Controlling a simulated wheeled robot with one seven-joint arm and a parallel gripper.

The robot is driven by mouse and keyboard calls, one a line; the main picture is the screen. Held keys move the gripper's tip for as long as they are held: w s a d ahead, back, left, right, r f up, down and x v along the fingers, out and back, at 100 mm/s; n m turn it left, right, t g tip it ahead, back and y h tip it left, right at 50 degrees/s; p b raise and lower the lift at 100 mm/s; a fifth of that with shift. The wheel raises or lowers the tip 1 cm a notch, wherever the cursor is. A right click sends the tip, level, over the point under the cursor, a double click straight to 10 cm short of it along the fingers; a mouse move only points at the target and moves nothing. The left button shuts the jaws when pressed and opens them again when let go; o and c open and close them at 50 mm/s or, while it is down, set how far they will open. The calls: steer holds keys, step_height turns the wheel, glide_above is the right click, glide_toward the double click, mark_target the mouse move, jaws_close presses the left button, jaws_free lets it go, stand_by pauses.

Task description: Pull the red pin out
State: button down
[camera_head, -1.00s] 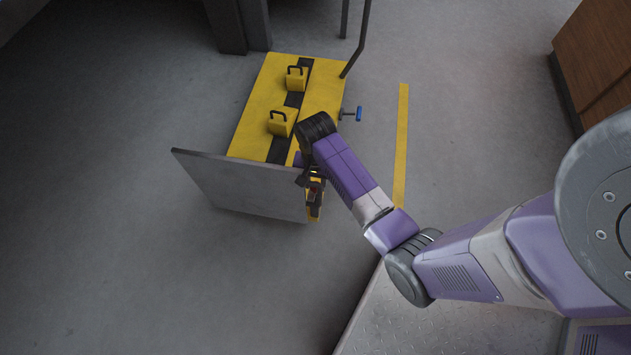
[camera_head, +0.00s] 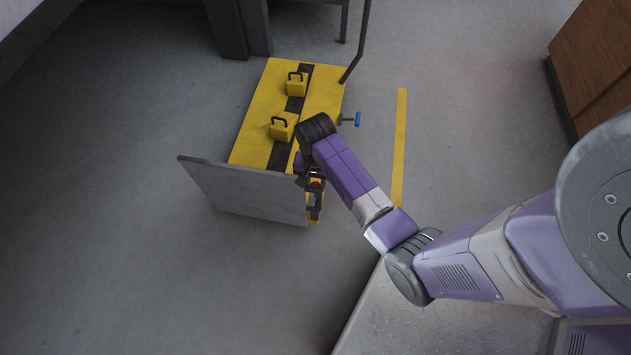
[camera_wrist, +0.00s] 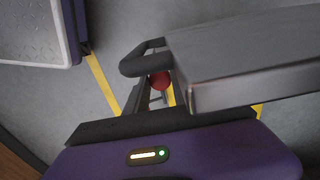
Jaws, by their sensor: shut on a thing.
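The red pin shows as a round red head (camera_wrist: 160,80) in the wrist view, beside the edge of a grey metal plate (camera_wrist: 250,65). In the head view only a small red spot (camera_head: 316,184) of it shows by my gripper. My gripper (camera_head: 315,201) is shut on the red pin at the right end of the plate, which stands raised at the near end of the yellow lift (camera_head: 252,120). The pin's shaft is hidden, so I cannot tell how deep it sits.
Two yellow blocks with black handles (camera_head: 297,86) (camera_head: 281,128) stand on the lift. A blue-handled crank (camera_head: 357,119) sticks out from its right side. A wooden cabinet (camera_head: 590,65) stands at the right. Floor left of the lift is clear.

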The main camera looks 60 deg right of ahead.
mark_target(316, 186)
steer(key=shift+r+p, duration=0.45)
steer(key=shift+r, duration=0.35)
steer(key=c, duration=1.1)
jaws_free()
steer(key=shift+o, duration=0.2)
step_height(316, 186, up, 8)
steer(key=p, duration=0.2)
steer(key=shift+p, duration=0.35)
steer(key=shift+f, duration=0.15)
